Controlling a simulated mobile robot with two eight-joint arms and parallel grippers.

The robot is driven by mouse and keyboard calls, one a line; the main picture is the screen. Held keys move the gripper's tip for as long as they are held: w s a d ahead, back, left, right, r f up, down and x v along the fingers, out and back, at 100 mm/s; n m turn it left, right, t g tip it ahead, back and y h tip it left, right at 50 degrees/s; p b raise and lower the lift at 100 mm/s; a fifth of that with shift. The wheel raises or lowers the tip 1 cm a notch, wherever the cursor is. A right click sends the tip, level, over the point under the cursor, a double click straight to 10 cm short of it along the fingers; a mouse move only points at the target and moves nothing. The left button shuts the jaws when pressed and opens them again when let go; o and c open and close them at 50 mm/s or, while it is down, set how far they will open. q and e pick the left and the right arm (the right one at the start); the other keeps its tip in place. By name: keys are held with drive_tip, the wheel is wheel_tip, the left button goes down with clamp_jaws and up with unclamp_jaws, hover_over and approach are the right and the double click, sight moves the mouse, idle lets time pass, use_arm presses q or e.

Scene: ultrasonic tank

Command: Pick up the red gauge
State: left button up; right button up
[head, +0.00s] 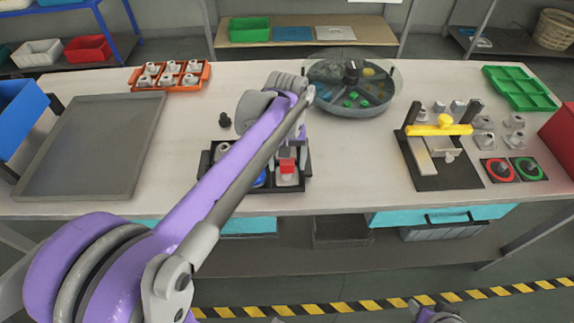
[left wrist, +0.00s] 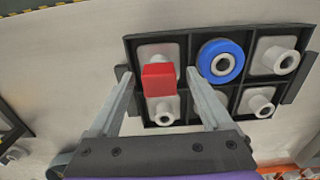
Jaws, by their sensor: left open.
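The red gauge (head: 287,166) is a small red block on a pale fitting in the black divided tray (head: 303,184). In the left wrist view the red gauge (left wrist: 159,80) stands in a compartment at the left of the tray (left wrist: 134,50). My left gripper (head: 291,150) is above the tray. In its wrist view the open fingers (left wrist: 160,75) lie on either side of the red gauge, with gaps showing on both sides. I cannot tell whether the fingertips are down at its height. My left arm hides part of the tray in the head view.
In the wrist view a blue ring (left wrist: 221,61) and several pale fittings share the tray. A round divided dish (head: 350,105) stands behind it. A black fixture with a yellow clamp (head: 438,130) is at the right, a grey tray (head: 90,145) at the left.

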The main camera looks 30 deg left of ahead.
use_arm(q)
drive_tip(key=shift+f, duration=0.1)
drive_tip(key=shift+c, duration=0.3)
clamp_jaws()
